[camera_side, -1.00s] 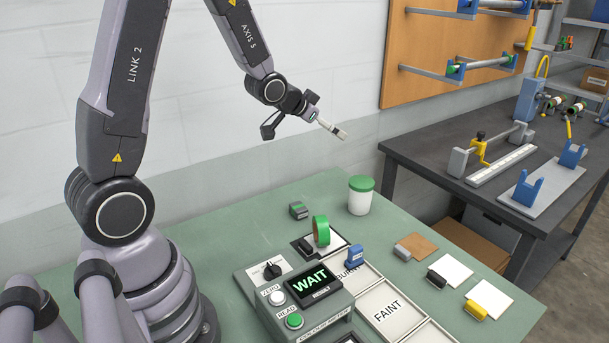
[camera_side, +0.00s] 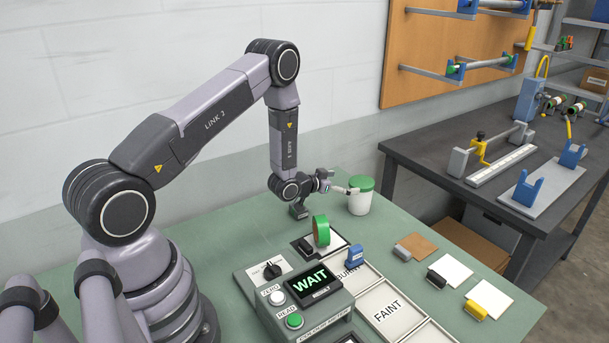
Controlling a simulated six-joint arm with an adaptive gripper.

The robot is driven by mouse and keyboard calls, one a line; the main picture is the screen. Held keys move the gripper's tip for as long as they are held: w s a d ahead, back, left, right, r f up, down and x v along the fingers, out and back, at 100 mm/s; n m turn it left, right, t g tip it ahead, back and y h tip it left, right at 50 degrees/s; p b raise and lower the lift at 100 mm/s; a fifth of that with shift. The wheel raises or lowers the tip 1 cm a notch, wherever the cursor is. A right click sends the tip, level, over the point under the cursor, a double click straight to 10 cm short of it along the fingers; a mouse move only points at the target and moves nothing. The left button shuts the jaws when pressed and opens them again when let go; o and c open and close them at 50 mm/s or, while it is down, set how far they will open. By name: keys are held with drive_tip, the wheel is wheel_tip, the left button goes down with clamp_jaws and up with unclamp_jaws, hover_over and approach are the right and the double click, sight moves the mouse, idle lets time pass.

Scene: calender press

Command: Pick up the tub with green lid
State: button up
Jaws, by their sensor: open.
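The tub with green lid (camera_side: 360,203) stands upright on the green bench, white below and green on top, near the back edge. My gripper (camera_side: 353,191) is low at the tub's left side, with its pale fingertip end pointing right at the tub, just under the lid. It overlaps the tub's left edge in this view; I cannot tell whether it touches. The gap between the fingers is too small to make out.
A green tape roll (camera_side: 321,230) stands in front of the tub. A blue stamp (camera_side: 355,256) and a meter box reading WAIT (camera_side: 312,281) are nearer. Several stamps and cards lie to the right. A dark table (camera_side: 440,150) stands behind. The bench right of the tub is clear.

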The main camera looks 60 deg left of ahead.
sight(360, 181)
drive_tip(key=x, duration=0.6)
drive_tip(key=shift+w+d+f, duration=0.15)
drive_tip(key=shift+w+f, duration=0.1)
drive_tip(key=shift+w, duration=0.1)
drive_tip(key=c, duration=1.2)
drive_tip(key=shift+o, duration=0.2)
drive_tip(key=shift+r, duration=0.1)
